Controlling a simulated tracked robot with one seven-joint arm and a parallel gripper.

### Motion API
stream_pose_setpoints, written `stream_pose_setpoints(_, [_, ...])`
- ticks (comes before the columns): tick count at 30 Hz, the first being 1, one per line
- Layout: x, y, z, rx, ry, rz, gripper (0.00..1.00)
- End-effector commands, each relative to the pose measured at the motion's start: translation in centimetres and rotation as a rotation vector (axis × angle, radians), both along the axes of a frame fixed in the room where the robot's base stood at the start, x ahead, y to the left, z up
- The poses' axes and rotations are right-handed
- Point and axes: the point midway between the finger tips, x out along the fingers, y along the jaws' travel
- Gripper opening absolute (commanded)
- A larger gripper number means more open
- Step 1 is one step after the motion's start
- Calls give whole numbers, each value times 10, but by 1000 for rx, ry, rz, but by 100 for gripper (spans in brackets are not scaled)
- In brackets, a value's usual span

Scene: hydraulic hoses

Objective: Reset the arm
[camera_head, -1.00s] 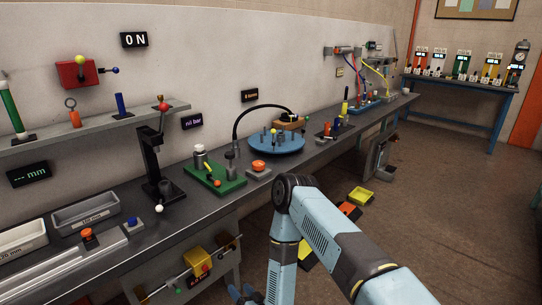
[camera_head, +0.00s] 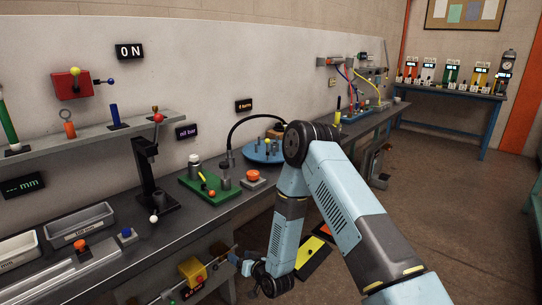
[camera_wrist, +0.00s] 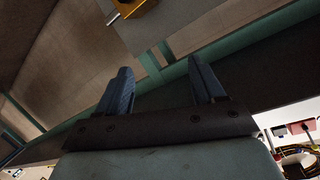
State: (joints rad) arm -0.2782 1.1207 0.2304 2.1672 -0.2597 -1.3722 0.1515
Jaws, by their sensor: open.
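My arm, light blue with dark joints, reaches in from the lower right in the head view and bends down in front of the bench. My gripper (camera_head: 236,258) hangs low by the bench's front edge, close to the right of a yellow block (camera_head: 192,269) on a rod. In the wrist view my gripper (camera_wrist: 160,76) shows two blue fingers set wide apart with nothing between them. A yellow part with a metal pin (camera_wrist: 132,8) shows beyond them at the top.
The long dark bench (camera_head: 130,222) carries a black lever press (camera_head: 151,175), a green board (camera_head: 208,188), a blue round plate (camera_head: 264,151) and grey bins (camera_head: 80,222). A yellow and black box (camera_head: 313,257) lies on the floor behind my arm. Open floor (camera_head: 440,180) lies to the right.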

Motion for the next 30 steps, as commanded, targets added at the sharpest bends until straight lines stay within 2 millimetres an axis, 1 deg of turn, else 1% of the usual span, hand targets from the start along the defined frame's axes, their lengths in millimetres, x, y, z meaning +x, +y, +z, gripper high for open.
stream_pose_setpoints(1, [10, -4, 16, -23, -4, -2, 68])
stream_pose_setpoints(7, [36, -26, 66, -120, 12, -14, 68])
stream_pose_setpoints(15, [56, -62, 135, -245, 44, -44, 68])
stream_pose_setpoints(23, [59, -103, 202, -353, 85, -88, 68])
stream_pose_setpoints(30, [48, -145, 262, -438, 134, -140, 68])
